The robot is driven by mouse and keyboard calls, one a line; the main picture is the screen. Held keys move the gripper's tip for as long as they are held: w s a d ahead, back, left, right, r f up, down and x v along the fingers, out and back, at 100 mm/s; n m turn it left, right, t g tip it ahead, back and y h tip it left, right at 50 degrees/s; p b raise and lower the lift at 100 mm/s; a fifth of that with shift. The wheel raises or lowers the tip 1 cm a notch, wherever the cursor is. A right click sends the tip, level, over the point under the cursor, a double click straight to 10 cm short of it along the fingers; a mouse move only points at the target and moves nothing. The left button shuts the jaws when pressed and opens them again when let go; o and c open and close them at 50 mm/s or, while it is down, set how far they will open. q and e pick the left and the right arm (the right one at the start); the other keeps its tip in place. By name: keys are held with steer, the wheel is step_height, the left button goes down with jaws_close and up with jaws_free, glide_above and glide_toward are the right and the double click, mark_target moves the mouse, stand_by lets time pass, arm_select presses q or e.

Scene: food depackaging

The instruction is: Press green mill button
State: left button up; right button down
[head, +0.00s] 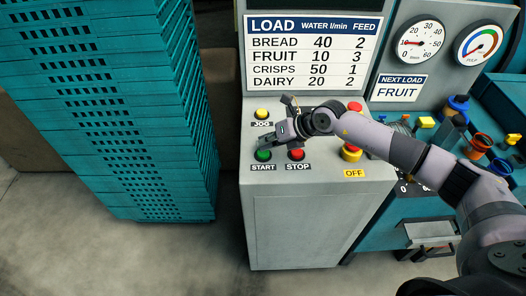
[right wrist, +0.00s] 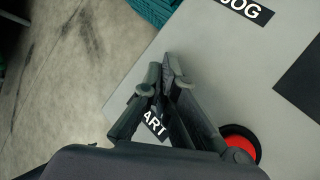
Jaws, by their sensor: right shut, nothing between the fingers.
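The green START button (head: 263,155) sits at the front left of the grey control panel, above its START label (head: 263,167). My right gripper (head: 265,141) is shut and empty, its fingertips just behind the green button in the head view. I cannot tell whether they touch the panel. In the right wrist view the shut fingers (right wrist: 170,66) cover part of the START label (right wrist: 154,123), and the green button is hidden. My left gripper is not in view.
The red STOP button (head: 297,155) is right of the green one. The yellow JOG button (head: 262,114) is behind. Tall stacks of teal crates (head: 110,100) stand left of the panel.

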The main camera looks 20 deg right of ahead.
steer(key=shift+f+b, duration=0.35)
steer(key=shift+f, duration=0.2)
steer(key=shift+r, duration=0.1)
stand_by(0.4)
steer(key=shift+r+p, duration=0.8)
steer(key=shift+r, duration=0.1)
steer(key=shift+r, duration=0.1)
step_height(320, 180, up, 5)
steer(key=p, duration=0.3)
steer(key=shift+p, duration=0.4)
